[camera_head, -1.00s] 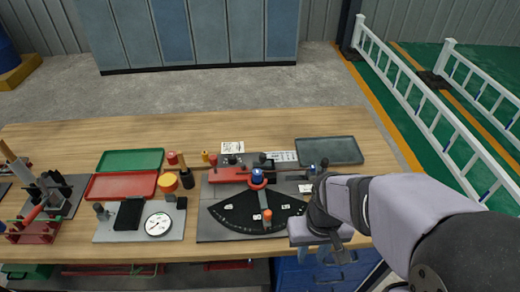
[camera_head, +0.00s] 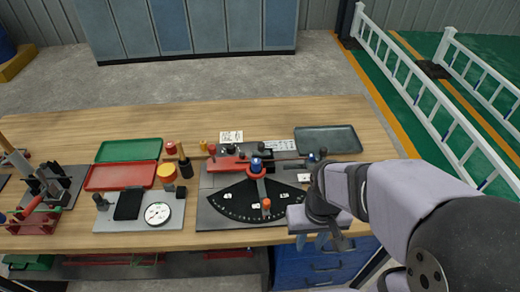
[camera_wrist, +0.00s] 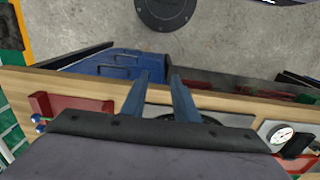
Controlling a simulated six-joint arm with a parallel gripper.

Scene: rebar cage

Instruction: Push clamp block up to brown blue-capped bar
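A red block (camera_head: 229,164) lies on the bending plate (camera_head: 209,216), left of a blue-capped post (camera_head: 257,163); it may be the clamp block. A bar with an orange-red knob runs from this post toward the front. A second blue-tipped part (camera_head: 313,158) stands at the plate's right. I cannot tell which is the brown bar. My gripper (camera_head: 322,243) is at the table's front edge, right of the plate's dark scale, touching none of these. In the wrist view its two fingers (camera_wrist: 159,77) are apart with nothing between them. My arm hides the table to its right.
A dial gauge (camera_head: 158,214) and a red tray (camera_head: 121,177) lie left of the plate. A grey tray (camera_head: 328,140) lies behind it. A red fixture (camera_head: 34,222) stands at the far left. Blue drawers (camera_head: 325,268) are under the front edge. The back of the table is clear.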

